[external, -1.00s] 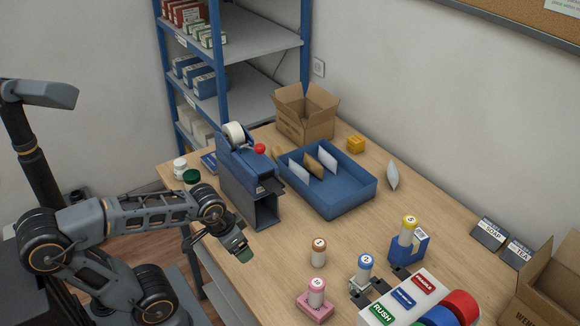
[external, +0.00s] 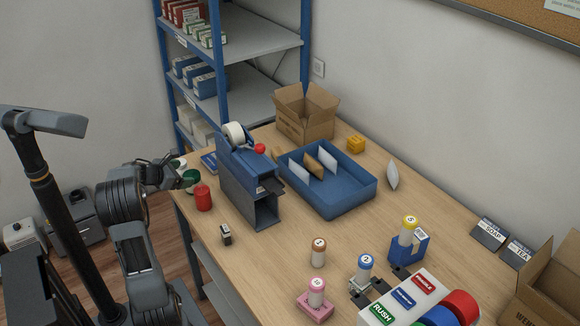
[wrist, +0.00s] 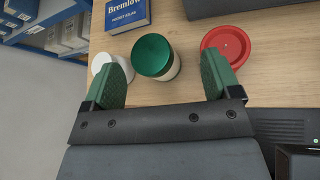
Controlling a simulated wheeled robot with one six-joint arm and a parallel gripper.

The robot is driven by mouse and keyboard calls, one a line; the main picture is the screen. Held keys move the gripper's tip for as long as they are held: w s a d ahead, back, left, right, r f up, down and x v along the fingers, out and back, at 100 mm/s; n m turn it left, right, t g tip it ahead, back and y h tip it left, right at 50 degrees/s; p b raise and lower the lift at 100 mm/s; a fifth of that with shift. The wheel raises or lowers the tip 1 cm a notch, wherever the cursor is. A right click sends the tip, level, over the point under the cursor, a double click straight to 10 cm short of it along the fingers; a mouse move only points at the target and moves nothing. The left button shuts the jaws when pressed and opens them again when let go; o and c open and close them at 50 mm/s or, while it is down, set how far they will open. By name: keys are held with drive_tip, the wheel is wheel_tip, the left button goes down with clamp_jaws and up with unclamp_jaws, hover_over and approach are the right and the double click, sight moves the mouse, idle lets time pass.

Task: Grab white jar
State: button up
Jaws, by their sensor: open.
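The white jar (wrist: 103,63) stands at the counter's left end. In the wrist view it is at the left, partly hidden by my left finger; in the external view only a bit of it (external: 180,163) shows behind my gripper. A jar with a green lid (wrist: 153,56) and pale body stands to its right. My gripper (wrist: 165,70) is open and empty. Its green fingers point at the jars, with the green-lidded jar in line with the gap between them and the white jar beyond the left finger.
A red jar (external: 203,198) stands right of the green-lidded one. A blue book (wrist: 127,13) lies behind the jars. The blue tape dispenser (external: 245,185) stands to the right. A small dark item (external: 226,234) sits near the front edge.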

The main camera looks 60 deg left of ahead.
sight(181, 169)
drive_tip(key=s+a+f+n+y, duration=0.1)
drive_tip(key=s+a+n+y, duration=0.2)
drive_tip(key=s+a+n, duration=0.3)
drive_tip(key=x, duration=0.2)
drive_tip(key=a+x, duration=0.1)
drive_tip(key=x, duration=0.4)
drive_tip(key=shift+s+a+b, duration=0.2)
drive_tip(key=shift+a+b, duration=0.1)
drive_tip(key=shift+a, duration=0.1)
drive_tip(key=shift+x, duration=3.15)
drive_tip(key=shift+a+r, duration=0.1)
drive_tip(key=shift+a, duration=0.05)
drive_tip(key=shift+s, duration=0.1)
drive_tip(key=shift+c, duration=0.5)
drive_tip(key=c, duration=1)
